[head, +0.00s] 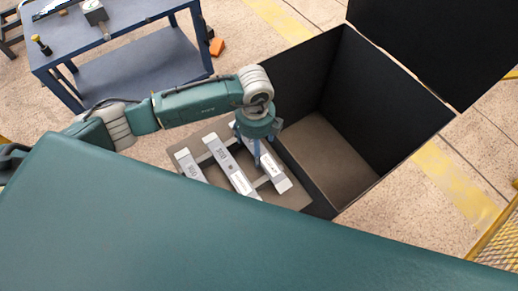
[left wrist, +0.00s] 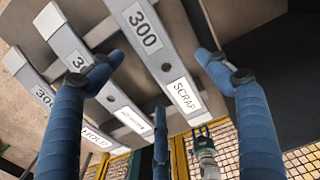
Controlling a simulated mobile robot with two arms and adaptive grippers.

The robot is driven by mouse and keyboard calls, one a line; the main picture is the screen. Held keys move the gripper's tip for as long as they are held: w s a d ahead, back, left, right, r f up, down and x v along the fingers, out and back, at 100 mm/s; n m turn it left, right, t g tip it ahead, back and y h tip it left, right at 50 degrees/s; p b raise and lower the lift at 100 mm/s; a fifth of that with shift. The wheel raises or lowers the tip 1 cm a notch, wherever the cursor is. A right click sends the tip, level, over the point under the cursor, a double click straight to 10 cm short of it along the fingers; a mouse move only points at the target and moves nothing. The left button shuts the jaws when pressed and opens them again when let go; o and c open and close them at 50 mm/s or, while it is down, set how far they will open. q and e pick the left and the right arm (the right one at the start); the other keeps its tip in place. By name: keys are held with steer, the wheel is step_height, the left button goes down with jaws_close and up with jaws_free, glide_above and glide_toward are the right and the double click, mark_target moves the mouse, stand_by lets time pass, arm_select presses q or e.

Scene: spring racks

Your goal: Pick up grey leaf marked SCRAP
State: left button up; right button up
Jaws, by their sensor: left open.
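Grey leaves lie side by side on a low rack in the head view. The right-hand leaf, marked SCRAP (head: 277,180), also shows in the left wrist view (left wrist: 156,55), with 300 at its far end and a white SCRAP label. My left gripper (head: 256,158) points down over this leaf. In the left wrist view the open blue fingers (left wrist: 160,72) stand on either side of it; contact cannot be told. The middle leaf (head: 231,164) and left leaf (head: 190,165) lie to its left. The left leaf's label seems to read HOLD.
A large open black bin (head: 345,120) stands directly right of the rack's brown base (head: 212,128). A blue workbench (head: 130,22) with small items is at the back left. Yellow mesh fencing (head: 500,240) is at the right.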

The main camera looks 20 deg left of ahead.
arm_select(q)
steer(key=shift+s+f, duration=0.1)
steer(key=shift+f, duration=1.7)
jaws_close()
steer(key=shift+r+p, duration=0.1)
steer(key=shift+p, duration=0.2)
